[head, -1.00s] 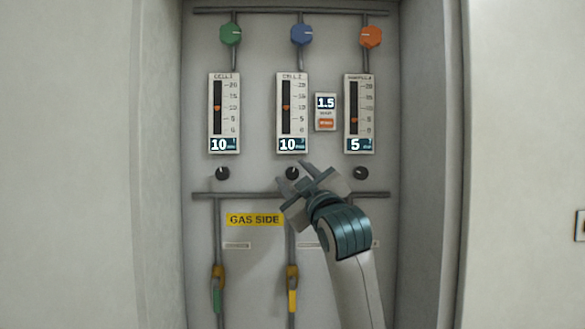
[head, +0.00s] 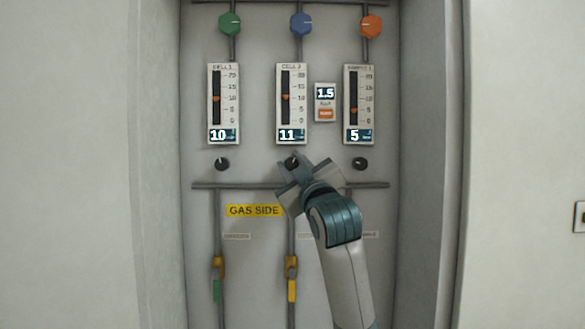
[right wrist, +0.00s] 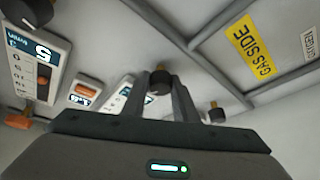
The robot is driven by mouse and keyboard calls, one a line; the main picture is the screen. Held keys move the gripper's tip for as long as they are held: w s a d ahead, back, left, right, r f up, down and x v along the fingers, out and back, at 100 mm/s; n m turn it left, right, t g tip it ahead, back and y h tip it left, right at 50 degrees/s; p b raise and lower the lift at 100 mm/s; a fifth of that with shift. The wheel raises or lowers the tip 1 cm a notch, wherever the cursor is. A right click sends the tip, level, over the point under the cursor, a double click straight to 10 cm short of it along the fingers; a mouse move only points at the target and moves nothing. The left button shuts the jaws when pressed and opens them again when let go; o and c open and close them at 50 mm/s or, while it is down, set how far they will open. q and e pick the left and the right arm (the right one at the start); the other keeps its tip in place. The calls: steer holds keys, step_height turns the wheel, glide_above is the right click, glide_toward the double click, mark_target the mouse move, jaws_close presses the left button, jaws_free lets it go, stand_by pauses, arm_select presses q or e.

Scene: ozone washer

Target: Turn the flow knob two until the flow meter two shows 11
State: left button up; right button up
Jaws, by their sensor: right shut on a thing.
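The middle flow meter (head: 291,105), labelled cell 2, shows 11 on its display. The black flow knob below it (head: 293,162) is partly hidden by my right gripper (head: 292,168). In the right wrist view the knob (right wrist: 160,82) sits between the two fingers of the right gripper (right wrist: 163,90), which is shut on it. My left gripper is not in view.
The left meter (head: 223,105) shows 10 and the right meter (head: 358,105) shows 5. Black knobs stand below them, at left (head: 222,164) and right (head: 360,164). A small box (head: 325,102) reads 1.5. A horizontal pipe (head: 250,185) runs just below the knobs.

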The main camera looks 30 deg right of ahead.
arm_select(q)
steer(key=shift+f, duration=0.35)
arm_select(e)
steer(key=shift+m+h, duration=0.4)
steer(key=shift+m, duration=0.4)
steer(key=shift+f, duration=0.1)
steer(key=o, duration=1)
steer(key=shift+a, duration=0.1)
steer(key=shift+s+f+b, duration=0.15)
steer(key=shift+s+b, duration=0.2)
arm_select(q)
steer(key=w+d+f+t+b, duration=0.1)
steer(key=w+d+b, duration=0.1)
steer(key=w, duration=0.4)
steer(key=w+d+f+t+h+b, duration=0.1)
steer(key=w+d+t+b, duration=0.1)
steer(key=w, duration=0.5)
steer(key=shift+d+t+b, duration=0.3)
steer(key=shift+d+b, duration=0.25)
steer(key=shift+b, duration=0.6)
arm_select(e)
steer(key=v, duration=1.6)
steer(key=shift+s+a+f, duration=0.2)
